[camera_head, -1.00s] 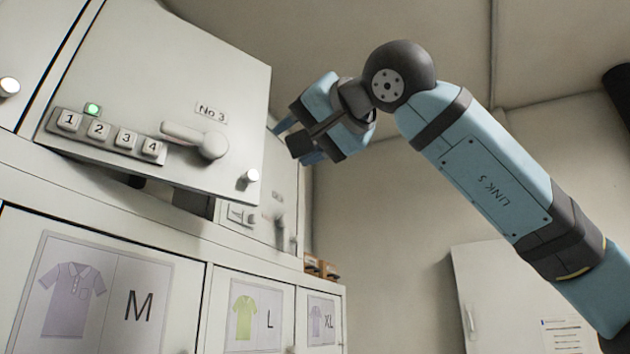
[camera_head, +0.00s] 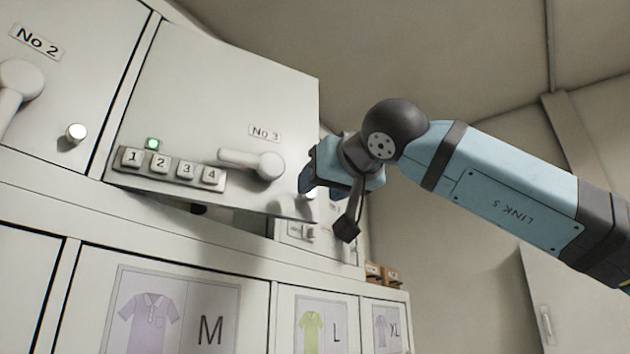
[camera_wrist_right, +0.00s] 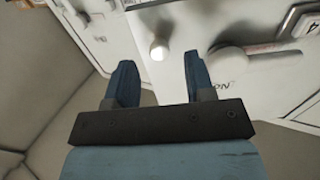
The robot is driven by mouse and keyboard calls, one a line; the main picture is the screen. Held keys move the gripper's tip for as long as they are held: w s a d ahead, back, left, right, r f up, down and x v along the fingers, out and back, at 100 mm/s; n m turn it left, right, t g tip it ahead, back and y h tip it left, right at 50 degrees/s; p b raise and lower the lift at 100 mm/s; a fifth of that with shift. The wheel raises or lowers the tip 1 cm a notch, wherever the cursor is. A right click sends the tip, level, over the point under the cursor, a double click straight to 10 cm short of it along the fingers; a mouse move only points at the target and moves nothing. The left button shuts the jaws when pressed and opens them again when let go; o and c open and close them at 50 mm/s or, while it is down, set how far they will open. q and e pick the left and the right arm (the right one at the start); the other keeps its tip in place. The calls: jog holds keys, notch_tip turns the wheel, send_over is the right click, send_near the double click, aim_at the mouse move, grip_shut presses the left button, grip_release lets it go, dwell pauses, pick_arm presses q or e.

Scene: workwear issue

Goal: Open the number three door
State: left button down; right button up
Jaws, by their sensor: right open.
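The number three door (camera_head: 215,95) is a pale panel labelled No 3 (camera_head: 265,132). It stands ajar, its right edge swung out and a dark gap under it. It carries a lever handle (camera_head: 252,163), lying nearly level, and a keypad (camera_head: 172,166) with a lit green lamp (camera_head: 152,144). A small round knob (camera_wrist_right: 159,50) near its lower right corner is partly hidden by my right gripper (camera_head: 309,178) in the head view. In the right wrist view the open fingers (camera_wrist_right: 160,65) point toward the knob, which appears between them; contact cannot be told. My left gripper is out of view.
The number two door (camera_head: 75,75) is shut at the left, with its own handle and knob. Below are lockers with shirt pictures marked M (camera_head: 180,315), L (camera_head: 320,325) and XL. Small brown boxes (camera_head: 382,273) stand beyond. Open room lies to the right.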

jog(key=shift+x, duration=1.3)
grip_shut()
jog(key=shift+s, duration=0.1)
